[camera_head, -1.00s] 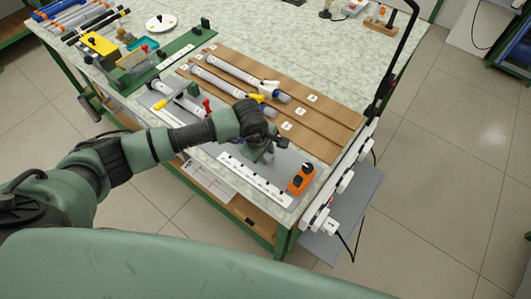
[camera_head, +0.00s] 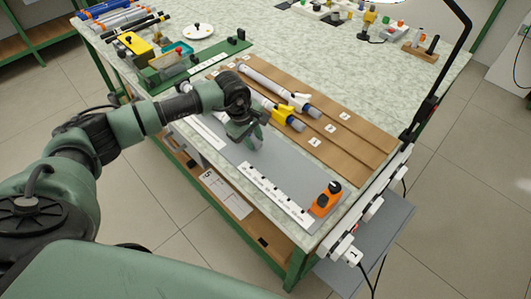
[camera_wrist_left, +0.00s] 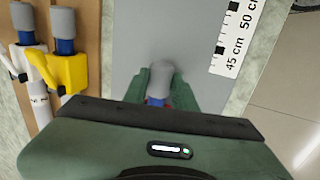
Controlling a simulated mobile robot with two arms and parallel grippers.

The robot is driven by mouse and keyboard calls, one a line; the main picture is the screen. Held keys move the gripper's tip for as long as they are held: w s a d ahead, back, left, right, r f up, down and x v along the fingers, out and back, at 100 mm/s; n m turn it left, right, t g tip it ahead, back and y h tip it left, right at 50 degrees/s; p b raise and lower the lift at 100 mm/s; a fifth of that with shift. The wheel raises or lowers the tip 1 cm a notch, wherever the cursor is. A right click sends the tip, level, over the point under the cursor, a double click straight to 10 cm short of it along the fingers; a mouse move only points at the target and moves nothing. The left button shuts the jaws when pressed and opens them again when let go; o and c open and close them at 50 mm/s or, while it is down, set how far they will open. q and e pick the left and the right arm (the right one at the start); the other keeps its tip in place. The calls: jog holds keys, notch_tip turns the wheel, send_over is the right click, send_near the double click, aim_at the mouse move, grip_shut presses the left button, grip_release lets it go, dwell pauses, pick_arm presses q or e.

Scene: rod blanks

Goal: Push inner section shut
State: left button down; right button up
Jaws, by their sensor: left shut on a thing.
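My left gripper (camera_head: 252,140) is low over the grey mat (camera_head: 265,160), beside the ruler strip. In the left wrist view its fingers (camera_wrist_left: 162,98) are shut around a rod's end section, whose grey end cap (camera_wrist_left: 160,76) sticks out past them. A little blue and red shows by the fingers. Two more white rods lie on the brown board, one with a white clamp (camera_head: 300,97), one with a yellow clamp (camera_head: 281,114). My right gripper is not in view.
The ruler strip (camera_head: 274,194) runs along the mat's near side. An orange device (camera_head: 326,198) stands at its right end. The brown board (camera_head: 345,150) has free room at right. A lamp arm (camera_head: 440,85) rises at the table's right edge.

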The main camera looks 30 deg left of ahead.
pick_arm(q)
jog(key=shift+w+a+r, duration=0.1)
jog(key=c, duration=1.1)
grip_release()
jog(key=shift+b+v, duration=0.5)
jog(key=shift+v, duration=3.4)
